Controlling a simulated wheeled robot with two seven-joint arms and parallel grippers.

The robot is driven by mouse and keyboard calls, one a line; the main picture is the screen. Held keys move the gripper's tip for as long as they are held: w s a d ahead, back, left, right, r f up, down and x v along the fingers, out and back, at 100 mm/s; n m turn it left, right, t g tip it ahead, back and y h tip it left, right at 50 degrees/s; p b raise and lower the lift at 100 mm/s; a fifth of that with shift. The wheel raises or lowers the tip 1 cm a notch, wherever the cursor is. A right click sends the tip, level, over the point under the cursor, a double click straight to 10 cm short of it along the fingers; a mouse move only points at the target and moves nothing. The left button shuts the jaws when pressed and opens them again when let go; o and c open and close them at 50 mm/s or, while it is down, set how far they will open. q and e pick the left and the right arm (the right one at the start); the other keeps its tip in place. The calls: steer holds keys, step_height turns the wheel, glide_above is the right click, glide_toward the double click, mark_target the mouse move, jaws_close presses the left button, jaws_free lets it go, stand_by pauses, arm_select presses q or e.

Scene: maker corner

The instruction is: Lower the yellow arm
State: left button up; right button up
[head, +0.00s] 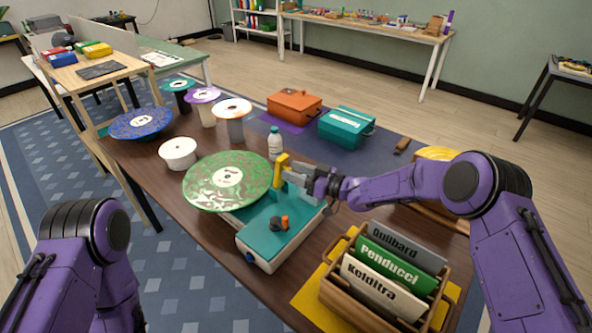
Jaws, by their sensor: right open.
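A teal and white record player (259,246) stands on the dark wooden table with a green patterned disc (215,190) on its platter. The yellow arm (283,164) is at the player's far right side, by the disc's right edge. My right gripper (290,178) is right at the yellow arm, open. I cannot tell whether its fingers touch the arm, and the fingers partly hide its lower part. My left arm shows at the lower left, but its gripper is out of view.
A white bottle (275,142) stands just behind the yellow arm. A wooden crate (345,302) with labelled record sleeves is at the front right. A teal box (346,126) and an orange box (294,106) stand behind. A white spool (178,154) is left of the disc.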

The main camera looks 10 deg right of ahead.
mark_target(286, 160)
jaws_close()
steer(key=shift+w+a+r+g+h+p, duration=0.4)
steer(key=shift+a+r+g+h+p, duration=0.25)
steer(key=shift+p, duration=0.25)
steer(key=shift+w+a+r+m+g+h+p, duration=0.4)
steer(key=shift+w+a+h+p, duration=0.25)
steer(key=shift+h+p, duration=0.35)
steer(key=shift+w+a+g+h+p, duration=0.35)
steer(key=shift+w+g+h+p, duration=0.1)
steer(key=shift+p, duration=0.1)
steer(key=shift+w+a+f+g+h+p, duration=0.1)
steer(key=shift+w+a+g+h+p, duration=0.2)
steer(key=shift+w+a+g+h, duration=0.3)
steer(key=shift+d, duration=0.1)
